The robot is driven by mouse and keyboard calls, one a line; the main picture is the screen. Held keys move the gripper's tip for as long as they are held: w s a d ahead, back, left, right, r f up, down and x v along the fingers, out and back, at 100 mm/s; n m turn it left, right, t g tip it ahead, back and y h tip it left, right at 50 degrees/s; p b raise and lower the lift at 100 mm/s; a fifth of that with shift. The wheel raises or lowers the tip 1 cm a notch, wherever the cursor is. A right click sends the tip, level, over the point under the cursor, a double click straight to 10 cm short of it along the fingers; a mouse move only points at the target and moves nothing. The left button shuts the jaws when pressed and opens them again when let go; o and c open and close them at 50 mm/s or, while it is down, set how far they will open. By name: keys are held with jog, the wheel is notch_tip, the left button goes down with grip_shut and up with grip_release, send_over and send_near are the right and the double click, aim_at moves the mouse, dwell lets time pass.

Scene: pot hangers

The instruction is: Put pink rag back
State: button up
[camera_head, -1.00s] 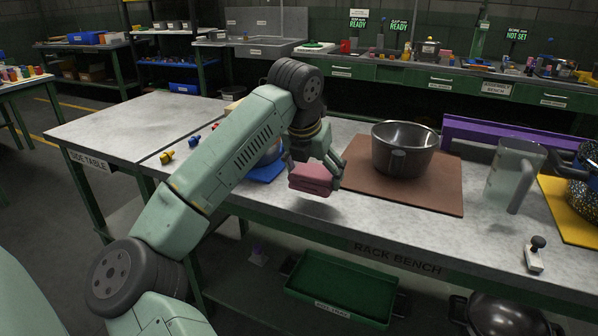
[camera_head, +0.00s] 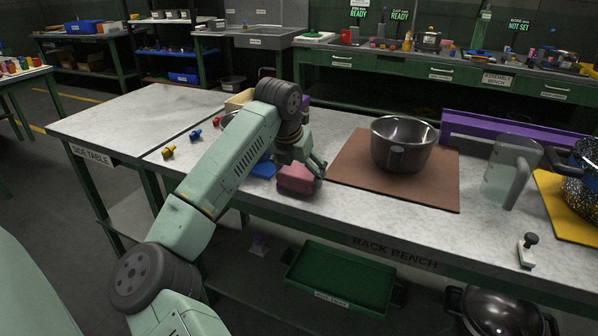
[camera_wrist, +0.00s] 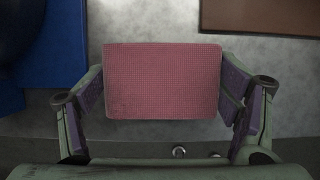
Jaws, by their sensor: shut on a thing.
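The pink rag (camera_head: 297,179) is a folded, block-like pad at the front part of the rack bench, between the blue mat and the brown mat. My gripper (camera_head: 300,172) is over it, with the fingers closed on its two sides. In the wrist view the rag (camera_wrist: 163,81) fills the space between both fingers of my gripper (camera_wrist: 163,95). The rag looks at or very near the bench top; I cannot tell whether it touches. My arm hides part of the blue mat behind it.
A blue mat (camera_head: 264,170) lies just left of the rag. A brown mat (camera_head: 345,172) with a dark pot (camera_head: 402,145) is to the right. A clear jug (camera_head: 507,172) stands farther right. Small red, blue and yellow pieces lie left. A green tray (camera_head: 342,277) is below.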

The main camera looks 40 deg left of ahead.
jog(key=o, duration=1.3)
jog(key=shift+f, duration=0.1)
